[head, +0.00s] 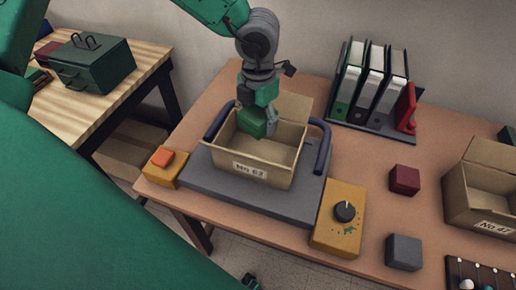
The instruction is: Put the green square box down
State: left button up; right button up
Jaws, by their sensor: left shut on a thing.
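The green square box (252,122) is inside an open cardboard box labelled No 63 (225,156), at its back left part. My left gripper (268,118) reaches down into the cardboard box from above and is shut on the green square box. The fingers partly cover it, and I cannot tell whether its underside touches the floor of the carton. The carton stands on a dark grey tray (210,184) with blue handles. My right gripper is not in view.
On the table are an orange-button box (163,166), a yellow dial box (337,229), a dark red cube (404,180), a grey cube (404,252), a binder rack (372,118) and another carton (471,204). A green toolbox (96,70) sits on the left table.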

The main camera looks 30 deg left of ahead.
pick_arm(q)
jog(key=f, duration=0.1)
jog(key=d+f+b, duration=0.1)
jog(key=f, duration=0.1)
jog(key=shift+w+d+b, duration=0.15)
jog(key=shift+w+b, duration=0.1)
jog(key=shift+b, duration=0.1)
send_over(259, 156)
notch_tip(259, 156, down, 5)
jog(key=shift+s+d+f, duration=0.1)
jog(key=shift+f, duration=0.05)
jog(key=shift+a+f, duration=0.25)
jog(key=shift+f, duration=0.45)
jog(key=f, duration=0.1)
jog(key=d+f, duration=0.1)
jog(key=f, duration=0.1)
jog(key=shift+d, duration=0.1)
jog(key=shift+f, duration=0.1)
jog(key=o, duration=1.1)
jog(key=shift+a, duration=0.2)
jog(key=shift+c, duration=0.2)
jog(key=shift+o, duration=0.8)
jog(key=shift+a+f, duration=0.1)
jog(key=shift+a, duration=0.15)
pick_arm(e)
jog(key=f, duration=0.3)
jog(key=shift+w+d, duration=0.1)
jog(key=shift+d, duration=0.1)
